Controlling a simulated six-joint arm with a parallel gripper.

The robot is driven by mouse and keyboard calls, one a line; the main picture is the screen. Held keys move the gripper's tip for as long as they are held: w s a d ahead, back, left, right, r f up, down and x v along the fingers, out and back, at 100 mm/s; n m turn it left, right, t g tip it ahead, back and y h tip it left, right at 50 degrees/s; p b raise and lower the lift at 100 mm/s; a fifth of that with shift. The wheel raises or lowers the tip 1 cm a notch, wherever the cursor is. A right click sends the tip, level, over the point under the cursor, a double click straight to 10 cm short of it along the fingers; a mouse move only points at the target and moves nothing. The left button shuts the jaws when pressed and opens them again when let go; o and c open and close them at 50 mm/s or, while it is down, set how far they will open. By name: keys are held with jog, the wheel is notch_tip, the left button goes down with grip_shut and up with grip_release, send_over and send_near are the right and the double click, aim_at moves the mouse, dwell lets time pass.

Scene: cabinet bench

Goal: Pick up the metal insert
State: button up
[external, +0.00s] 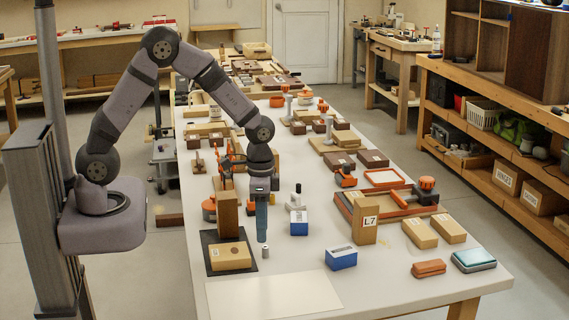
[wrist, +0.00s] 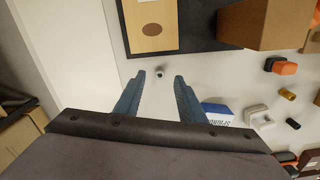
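The metal insert (external: 265,253) is a small grey cylinder standing on the white bench top, near the right edge of a dark mat. It also shows in the wrist view (wrist: 159,72), in line with the gap between my fingertips. My gripper (external: 262,238) points down above the insert in the external view. In the wrist view my gripper (wrist: 159,78) is open, with its two blue fingers apart and nothing between them. The height left between fingertips and insert is hard to judge.
A dark mat (external: 211,238) holds a light wooden block (external: 230,256) and a tall brown block (external: 228,212) left of the gripper. Blue-and-white boxes (external: 341,259) (external: 299,223) stand to the right. A pale sheet (external: 275,296) lies flat in front.

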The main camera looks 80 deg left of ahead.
aim_at(265, 247)
jog(key=f, duration=0.1)
jog(key=f+p, duration=0.1)
jog(key=f, duration=0.1)
jog(key=shift+w+f, duration=0.15)
jog(key=shift+w, duration=0.2)
jog(key=shift+f, duration=0.8)
grip_shut()
